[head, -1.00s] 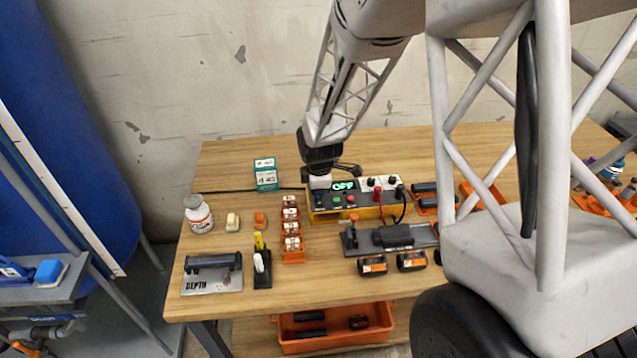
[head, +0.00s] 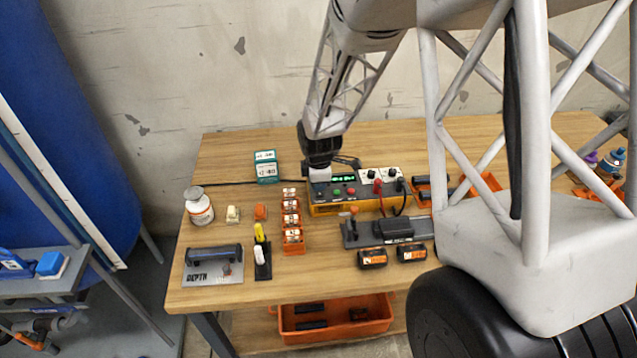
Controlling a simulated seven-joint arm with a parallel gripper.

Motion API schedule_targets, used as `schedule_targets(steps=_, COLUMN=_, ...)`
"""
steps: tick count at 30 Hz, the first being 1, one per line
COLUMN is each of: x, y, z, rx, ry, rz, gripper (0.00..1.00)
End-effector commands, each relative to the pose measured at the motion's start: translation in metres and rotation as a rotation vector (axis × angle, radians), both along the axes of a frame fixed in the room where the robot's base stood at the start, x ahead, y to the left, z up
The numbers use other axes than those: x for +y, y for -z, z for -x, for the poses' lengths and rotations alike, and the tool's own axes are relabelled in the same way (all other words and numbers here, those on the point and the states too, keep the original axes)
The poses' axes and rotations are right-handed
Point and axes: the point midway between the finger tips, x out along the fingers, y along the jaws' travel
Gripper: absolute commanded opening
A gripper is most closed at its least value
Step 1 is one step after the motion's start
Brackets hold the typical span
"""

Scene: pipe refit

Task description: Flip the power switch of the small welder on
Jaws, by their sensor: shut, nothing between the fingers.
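The small welder (head: 355,207) is a grey and yellow box at the back middle of the wooden table. Its front has a small lit green display (head: 344,179), red and green buttons, and white-backed knobs at the right; the display text is too small to read. My gripper (head: 320,170) is shut and points down at the welder's left end, close to or touching its top. The power switch is not clearly visible; the gripper covers that end of the welder, so I cannot tell the switch's position or any contact.
An orange rack of small parts (head: 292,238) stands left of the welder. A dark fixture (head: 395,230) and two orange-black blocks lie in front. A teal box (head: 265,166) stands behind left. My large arm link blocks the right side.

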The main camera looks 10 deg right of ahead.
Motion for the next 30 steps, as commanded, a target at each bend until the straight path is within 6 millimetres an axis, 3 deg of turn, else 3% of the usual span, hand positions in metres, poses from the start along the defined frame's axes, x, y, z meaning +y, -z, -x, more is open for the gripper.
schedule_targets(steps=30, x=0.0, y=-0.004, z=0.016, rx=0.001, ry=0.001, rz=0.0, gripper=0.0)
